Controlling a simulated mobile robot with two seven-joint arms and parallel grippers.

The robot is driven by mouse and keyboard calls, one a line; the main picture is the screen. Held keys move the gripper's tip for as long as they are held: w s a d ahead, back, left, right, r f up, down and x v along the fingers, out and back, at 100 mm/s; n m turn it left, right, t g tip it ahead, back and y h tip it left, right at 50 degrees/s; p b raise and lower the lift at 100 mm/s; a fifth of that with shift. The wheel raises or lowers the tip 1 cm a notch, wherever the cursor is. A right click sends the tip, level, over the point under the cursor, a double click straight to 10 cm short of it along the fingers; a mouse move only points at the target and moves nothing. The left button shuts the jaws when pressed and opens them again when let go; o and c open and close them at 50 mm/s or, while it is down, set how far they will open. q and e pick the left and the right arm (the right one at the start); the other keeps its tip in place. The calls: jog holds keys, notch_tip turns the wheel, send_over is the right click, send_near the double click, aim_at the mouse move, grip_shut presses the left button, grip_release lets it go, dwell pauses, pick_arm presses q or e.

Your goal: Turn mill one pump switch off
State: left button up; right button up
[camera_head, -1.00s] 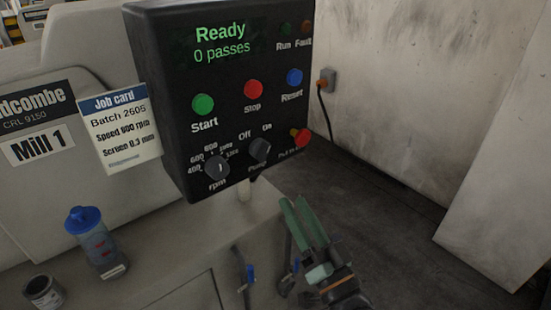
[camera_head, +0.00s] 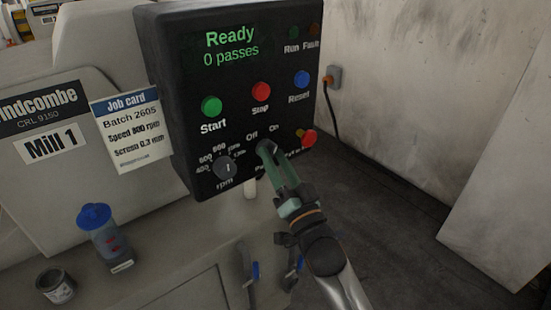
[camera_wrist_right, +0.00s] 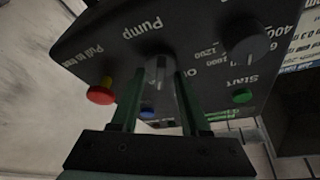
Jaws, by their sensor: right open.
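The black control panel (camera_head: 180,90) of Mill 1 carries the pump switch (camera_head: 263,147), a dark knob below the Off and On labels. My right gripper (camera_head: 277,165) is at this switch in the head view and hides most of it. In the right wrist view the pump switch (camera_wrist_right: 160,72) stands between the two green fingers of my open right gripper (camera_wrist_right: 160,92). A pale pointer line shows on the knob, but I cannot tell clearly which label it points to. Whether the fingers touch the knob is unclear. My left gripper is not in view.
The rpm knob (camera_head: 225,168) is close left of the pump switch, and the red pull knob (camera_head: 308,138) is close right. Start (camera_head: 211,106), Stop (camera_head: 261,91) and Reset (camera_head: 301,79) buttons sit above. A blue-lidded bottle (camera_head: 103,235) and a can (camera_head: 55,287) stand at lower left.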

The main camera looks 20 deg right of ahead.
jog(key=shift+c, duration=0.3)
grip_shut()
dwell(0.3)
